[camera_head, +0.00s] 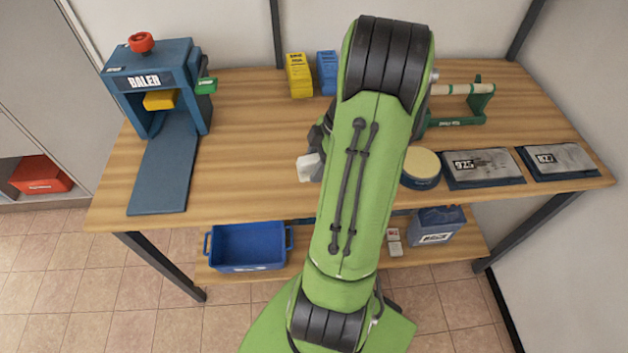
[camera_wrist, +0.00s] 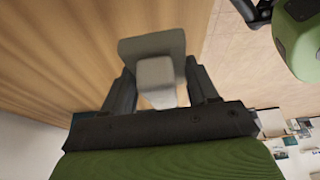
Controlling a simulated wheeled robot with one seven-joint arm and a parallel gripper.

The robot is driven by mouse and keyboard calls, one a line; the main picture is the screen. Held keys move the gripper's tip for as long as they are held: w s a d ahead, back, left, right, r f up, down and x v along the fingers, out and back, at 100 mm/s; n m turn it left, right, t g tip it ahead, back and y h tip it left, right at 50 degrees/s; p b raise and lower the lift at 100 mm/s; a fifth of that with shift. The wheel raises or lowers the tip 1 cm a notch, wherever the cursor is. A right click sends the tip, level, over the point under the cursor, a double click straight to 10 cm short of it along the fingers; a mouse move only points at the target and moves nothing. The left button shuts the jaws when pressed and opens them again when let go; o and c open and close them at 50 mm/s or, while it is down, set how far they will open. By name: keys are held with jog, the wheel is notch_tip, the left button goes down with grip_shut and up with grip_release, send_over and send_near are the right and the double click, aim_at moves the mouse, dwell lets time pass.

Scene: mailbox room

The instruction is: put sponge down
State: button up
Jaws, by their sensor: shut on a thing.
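The sponge, a pale off-white block (camera_head: 308,167), shows at the left edge of my arm over the middle of the wooden table. In the wrist view the pale block (camera_wrist: 156,78) sits between the two dark fingers of my gripper (camera_wrist: 160,82), which is shut on it. A wider grey-olive patch lies just beyond the block; I cannot tell if it is part of the sponge or its shadow. The sponge is close to the tabletop, but contact is unclear. My arm hides most of the gripper in the head view.
The wooden table (camera_head: 250,130) is clear left of the sponge. A blue press (camera_head: 150,75) stands at left. Yellow (camera_head: 299,75) and blue (camera_head: 327,72) boxes stand behind. A round tin (camera_head: 421,168) and grey packets (camera_head: 483,167) are at right. A blue bin (camera_head: 248,247) sits below.

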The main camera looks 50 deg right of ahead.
aim_at(311, 186)
notch_tip(311, 186, down, 5)
jog(key=shift+f+b, duration=0.2)
jog(key=shift+b, duration=0.35)
jog(key=shift+f, duration=0.1)
jog(key=shift+f+b, duration=0.1)
jog(key=shift+b, duration=0.2)
jog(key=o, duration=1.2)
